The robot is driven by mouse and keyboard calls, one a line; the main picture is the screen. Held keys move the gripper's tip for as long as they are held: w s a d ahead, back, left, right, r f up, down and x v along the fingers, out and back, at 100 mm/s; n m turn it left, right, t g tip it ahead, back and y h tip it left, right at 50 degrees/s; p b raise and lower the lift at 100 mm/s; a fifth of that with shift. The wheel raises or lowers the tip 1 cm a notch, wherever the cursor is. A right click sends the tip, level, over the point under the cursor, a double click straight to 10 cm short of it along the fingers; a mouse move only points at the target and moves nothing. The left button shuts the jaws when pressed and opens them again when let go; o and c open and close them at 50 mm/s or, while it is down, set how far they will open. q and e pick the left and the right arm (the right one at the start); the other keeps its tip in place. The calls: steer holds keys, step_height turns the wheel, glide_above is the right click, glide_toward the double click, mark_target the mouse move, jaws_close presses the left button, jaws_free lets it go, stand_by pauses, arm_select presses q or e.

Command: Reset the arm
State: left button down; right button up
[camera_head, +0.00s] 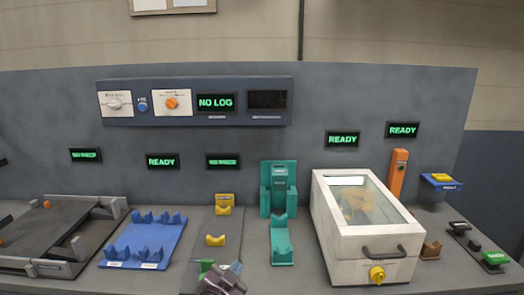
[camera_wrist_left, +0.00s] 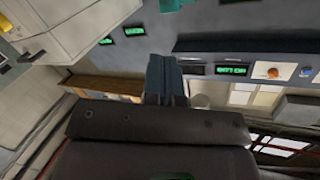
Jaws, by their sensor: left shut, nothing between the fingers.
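My left gripper (camera_head: 222,280) shows at the bottom edge of the head view, in front of the yellow holders on the bench. In the left wrist view its fingers (camera_wrist_left: 167,78) are together, with nothing visible between them. That view is tilted and looks past the fingers at the wall panel. Most of the left arm is out of the picture. My right gripper is in neither view.
A blue cradle tray (camera_head: 126,247), yellow holders (camera_head: 216,240) and a teal fixture (camera_head: 280,225) stand on the bench. A white glass-lidded box (camera_head: 350,245) is right of them. A dark frame (camera_head: 45,235) is at left. Behind stands a grey panel (camera_head: 310,105) with green displays.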

arm_select(q)
steer(key=s+a+f+n+g+y, duration=0.2)
steer(key=s+a+f+n, duration=0.2)
steer(key=s+a+f, duration=0.5)
steer(key=s+a+f+n+g+y, duration=0.2)
steer(key=s+a+f, duration=0.8)
steer(key=s, duration=0.7)
steer(key=shift+s+a+f+n+y, duration=0.15)
steer(key=shift+s+a+n+y, duration=0.25)
steer(key=shift+a+n+y, duration=0.5)
steer(key=shift+a, duration=0.15)
